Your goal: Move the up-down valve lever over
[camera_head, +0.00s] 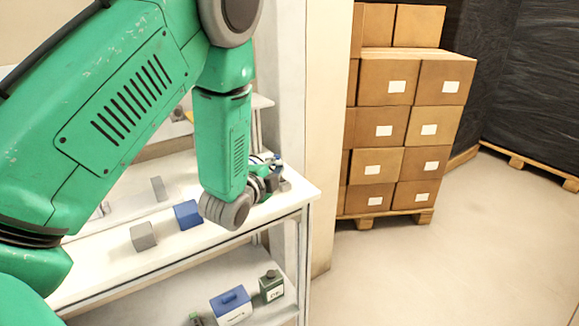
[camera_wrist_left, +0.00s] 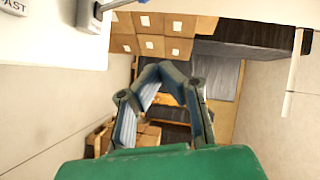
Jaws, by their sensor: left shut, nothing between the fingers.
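My left gripper shows in the left wrist view (camera_wrist_left: 166,72), its two blue-grey padded fingers drawn together with nothing held between them. In the head view my green left arm reaches over the shelf's right end, and its wrist hides much of that gripper. A small blue and grey fitting (camera_head: 277,160) stands beside the gripper there; I cannot tell if this is the valve lever or if they touch. In the left wrist view a grey rod with a rounded end (camera_wrist_left: 113,6) shows at the top edge, apart from the fingers. My right gripper is not in view.
The white shelf top (camera_head: 110,262) holds a blue block (camera_head: 187,214) and a grey block (camera_head: 143,236). Cartons (camera_head: 385,127) sit on a pallet beyond the pillar (camera_head: 329,110). The right floor is clear.

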